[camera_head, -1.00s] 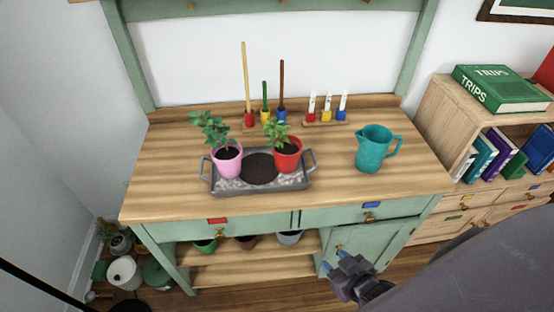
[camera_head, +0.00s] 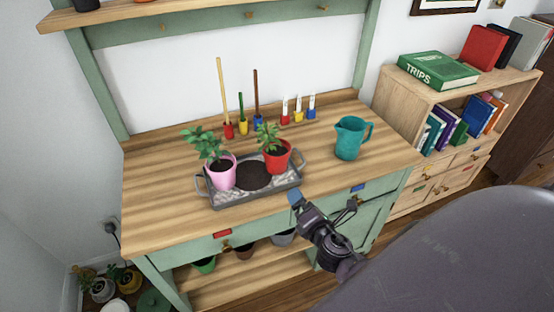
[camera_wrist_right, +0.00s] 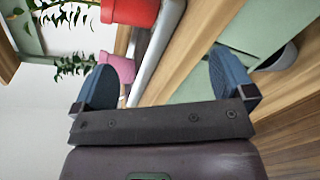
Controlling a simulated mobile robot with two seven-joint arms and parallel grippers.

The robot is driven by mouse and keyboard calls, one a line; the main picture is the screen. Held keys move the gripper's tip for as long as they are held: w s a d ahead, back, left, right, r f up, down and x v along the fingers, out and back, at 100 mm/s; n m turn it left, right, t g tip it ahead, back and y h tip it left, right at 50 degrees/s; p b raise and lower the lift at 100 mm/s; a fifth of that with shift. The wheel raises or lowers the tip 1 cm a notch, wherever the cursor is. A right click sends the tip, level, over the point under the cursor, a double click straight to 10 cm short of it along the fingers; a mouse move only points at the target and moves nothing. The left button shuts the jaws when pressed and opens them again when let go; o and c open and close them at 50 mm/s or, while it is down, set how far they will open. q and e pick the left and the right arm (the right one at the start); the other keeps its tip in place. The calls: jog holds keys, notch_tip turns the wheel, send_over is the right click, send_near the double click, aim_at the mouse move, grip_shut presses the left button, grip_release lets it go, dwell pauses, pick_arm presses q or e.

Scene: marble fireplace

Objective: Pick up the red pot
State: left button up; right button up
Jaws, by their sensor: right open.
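The red pot (camera_head: 276,160) with a green plant stands upright at the right end of the grey tray (camera_head: 262,194) on the wooden bench. It also shows at the top of the right wrist view (camera_wrist_right: 130,11), beyond the fingers. My right gripper (camera_head: 296,198) is at the bench's front edge, in front of the tray and apart from the pot. Its blue-tipped fingers are spread wide with nothing between them in the right wrist view (camera_wrist_right: 165,85). My left gripper is not in view.
A pink pot (camera_head: 221,176) with a plant stands at the tray's left end. A teal pitcher (camera_head: 349,140) stands to the right. Small tools in coloured holders (camera_head: 258,123) stand behind. A bookcase (camera_head: 410,98) is at the right. The bench top left of the tray is clear.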

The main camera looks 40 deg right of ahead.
aim_at(283, 159)
jog(key=w+r+n, duration=0.1)
jog(key=w+n, duration=0.1)
jog(key=n, duration=0.1)
jog(key=w+r+n+t, duration=0.1)
jog(key=w+n, duration=0.1)
jog(key=n, duration=0.2)
jog(key=w+d+r+n+t, duration=0.1)
jog(key=w+r+n, duration=0.1)
jog(key=n, duration=0.1)
jog(key=shift+n, duration=0.3)
jog(key=x, duration=0.5)
jog(key=shift+w+p, duration=0.1)
jog(key=shift+p, duration=0.2)
jog(key=shift+w+r, duration=0.1)
jog(key=shift+w, duration=0.1)
jog(key=w, duration=0.2)
jog(key=w+r, duration=0.1)
jog(key=w, duration=0.1)
jog(key=shift+d+p, duration=0.3)
jog(key=shift+p, duration=0.05)
jog(key=shift+w+d, duration=0.15)
jog(key=shift+w, duration=0.25)
jog(key=shift+c, duration=0.5)
jog(key=c, duration=0.7)
jog(key=shift+c, duration=0.9)
